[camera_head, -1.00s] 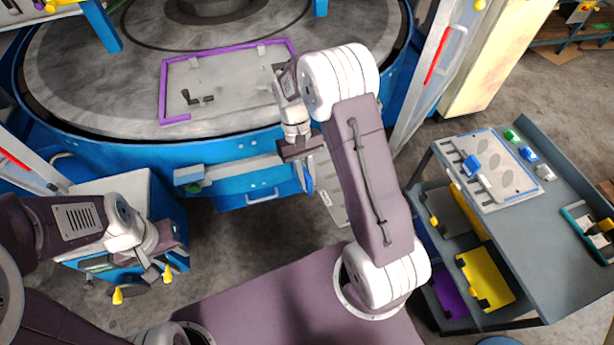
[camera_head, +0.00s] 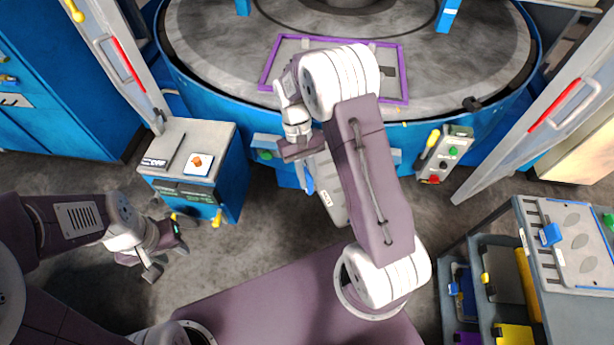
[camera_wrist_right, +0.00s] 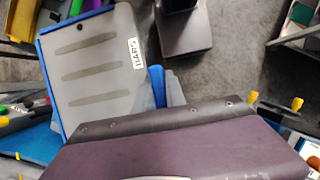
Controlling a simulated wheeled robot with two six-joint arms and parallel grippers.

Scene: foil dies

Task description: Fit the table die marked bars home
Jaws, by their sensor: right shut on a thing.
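The die marked BARS (camera_wrist_right: 95,70) is a grey plate with three dark slots, blue edges and a white label, seen in the right wrist view. In the head view the die (camera_head: 331,192) hangs below my right gripper (camera_head: 300,150), partly hidden by the arm. My right gripper is shut on it by a blue part (camera_head: 309,180). The round grey table (camera_head: 215,65) is ahead, with a purple rectangular frame (camera_head: 405,75) on it, partly covered by my right arm. My left gripper (camera_head: 152,270) is low at left, away from the die; its finger gap is unclear.
A blue cabinet (camera_head: 228,165) with a grey top stands at left. A control box (camera_head: 447,153) with buttons is on the table's front right. Open door panels (camera_head: 118,62) flank the table. A cart (camera_head: 535,285) with other dies is at right. Floor between is clear.

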